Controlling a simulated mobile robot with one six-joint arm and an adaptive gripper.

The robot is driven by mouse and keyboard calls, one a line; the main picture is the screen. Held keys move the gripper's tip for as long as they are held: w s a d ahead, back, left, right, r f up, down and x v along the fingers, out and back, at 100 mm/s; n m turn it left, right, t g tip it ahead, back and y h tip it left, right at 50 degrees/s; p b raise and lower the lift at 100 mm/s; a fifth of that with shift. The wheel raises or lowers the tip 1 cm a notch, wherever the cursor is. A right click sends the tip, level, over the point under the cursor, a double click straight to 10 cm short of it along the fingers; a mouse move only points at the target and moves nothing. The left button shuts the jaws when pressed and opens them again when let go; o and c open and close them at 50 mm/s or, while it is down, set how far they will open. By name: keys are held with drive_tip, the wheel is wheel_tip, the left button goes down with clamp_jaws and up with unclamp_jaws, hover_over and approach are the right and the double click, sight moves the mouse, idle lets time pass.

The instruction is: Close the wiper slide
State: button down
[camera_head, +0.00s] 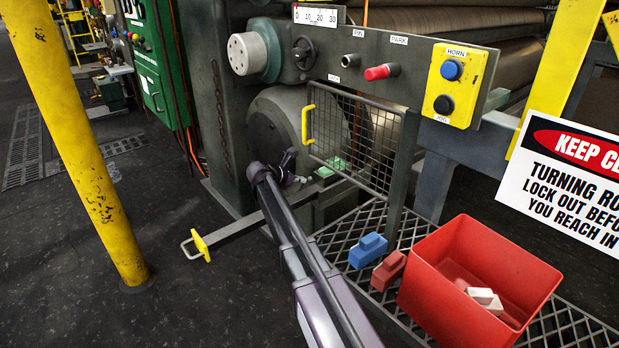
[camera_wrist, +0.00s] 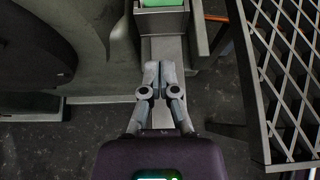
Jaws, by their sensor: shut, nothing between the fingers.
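The wiper slide is a flat grey bar (camera_head: 238,223) that sticks out from the machine's lower side, toward the left of the head view. A yellow handle (camera_head: 201,246) is at its outer end. A green block (camera_head: 331,167) sits near its inner end, in front of the roll; in the wrist view the green block (camera_wrist: 165,4) is at the top edge. My gripper (camera_head: 287,172) is shut and empty above the bar, between handle and green block. In the wrist view its fingertips (camera_wrist: 158,68) are together over the bar (camera_wrist: 172,50). Contact with the bar cannot be told.
A wire-mesh guard (camera_head: 350,135) with a yellow handle stands right of my gripper. A grating shelf (camera_head: 335,238) holds a blue block (camera_head: 368,251), a red block (camera_head: 388,270) and a red bin (camera_head: 440,300). A yellow post (camera_head: 85,150) stands left. Floor around the slide's outer end is clear.

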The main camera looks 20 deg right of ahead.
drive_tip(key=p+v, duration=0.3)
drive_tip(key=v, duration=0.5)
drive_tip(key=c, duration=0.9)
unclamp_jaws()
drive_tip(key=shift+s+d, duration=0.1)
drive_tip(key=shift+c, duration=0.2)
drive_tip(key=o, duration=0.3)
drive_tip(key=shift+s+f, duration=0.1)
drive_tip(key=shift+s, duration=0.1)
drive_tip(key=s+f+m+g+y, duration=0.2)
drive_tip(key=s+f+m+y, duration=0.2)
drive_tip(key=s+m, duration=0.7)
drive_tip(key=s+a+f+m+g+y, duration=0.1)
drive_tip(key=s+f+m+y, duration=0.4)
drive_tip(key=s+m, duration=0.6)
drive_tip(key=s+g+y, duration=0.1)
drive_tip(key=s+y, duration=0.1)
drive_tip(key=s, duration=0.9)
drive_tip(key=shift+a+m+g, duration=0.15)
drive_tip(key=shift+m+g, duration=0.15)
drive_tip(key=shift+s, duration=0.1)
